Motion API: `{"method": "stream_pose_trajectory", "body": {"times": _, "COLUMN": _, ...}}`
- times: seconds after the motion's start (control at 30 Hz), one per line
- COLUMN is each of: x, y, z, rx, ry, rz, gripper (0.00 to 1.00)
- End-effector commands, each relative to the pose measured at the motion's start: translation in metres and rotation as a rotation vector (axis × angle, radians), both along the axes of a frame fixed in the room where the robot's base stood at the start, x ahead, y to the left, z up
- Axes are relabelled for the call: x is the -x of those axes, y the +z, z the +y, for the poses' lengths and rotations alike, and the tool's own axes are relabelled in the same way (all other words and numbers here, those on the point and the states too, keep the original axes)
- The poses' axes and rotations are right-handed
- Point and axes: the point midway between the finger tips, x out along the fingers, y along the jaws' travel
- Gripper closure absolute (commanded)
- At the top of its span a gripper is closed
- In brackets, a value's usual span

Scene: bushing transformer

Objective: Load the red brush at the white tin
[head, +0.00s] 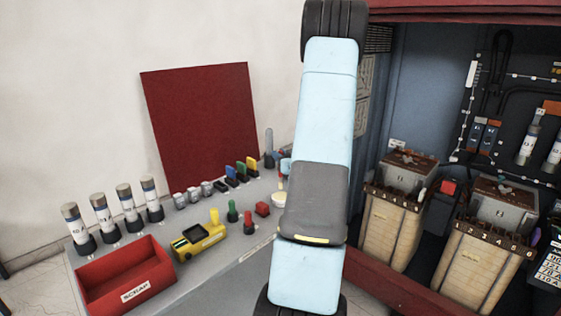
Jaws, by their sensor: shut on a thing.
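The white tin (278,199) stands on the grey bench, its right side hidden behind my arm. A slim upright piece with a reddish part, which looks like the red brush (281,181), is just above the tin. I cannot tell whether its lower end touches the tin's contents. A small light-blue part of my gripper (286,165) shows at the top of the brush and is shut on it. The fingertips are mostly hidden by my arm.
The open transformer cabinet (425,80) is on the right. A dark red panel (202,125) leans behind.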

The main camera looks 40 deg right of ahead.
Motion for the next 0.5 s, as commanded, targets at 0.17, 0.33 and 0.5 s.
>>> {"method": "stream_pose_trajectory", "body": {"times": 0.17, "x": 0.0, "y": 0.012, "z": 0.0, "rx": 0.002, "ry": 0.0, "rz": -0.001, "gripper": 1.0}}
{"method": "stream_pose_trajectory", "body": {"times": 0.33, "x": 0.0, "y": 0.023, "z": 0.0, "rx": 0.001, "ry": 0.0, "rz": -0.001, "gripper": 1.0}}
{"method": "stream_pose_trajectory", "body": {"times": 0.5, "x": 0.0, "y": 0.031, "z": 0.0, "rx": 0.001, "ry": 0.0, "rz": 0.0, "gripper": 1.0}}
